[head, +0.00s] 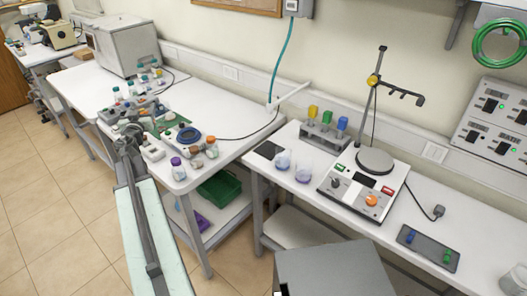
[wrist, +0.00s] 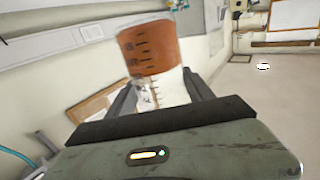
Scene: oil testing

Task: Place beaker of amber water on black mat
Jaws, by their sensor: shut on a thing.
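The beaker of amber water (wrist: 148,45) shows in the wrist view between the two dark fingers of my gripper (wrist: 162,88). The amber part is at the top of that picture, and the clear part with dark scale marks is nearer the fingers. In the head view my arm reaches over the left bench, and its gripper end is hard to tell from the clutter there; I cannot make out the held beaker. A small black mat (head: 268,150) lies on the right bench near its left edge, apart from my arm.
Two beakers with bluish contents (head: 283,160) stand close to the mat's right. A rack with coloured vials (head: 325,135) is behind them, and a stirrer with a stand (head: 362,185) is further right. Small bottles (head: 177,168) stand at the left bench's front corner. A gap separates the benches.

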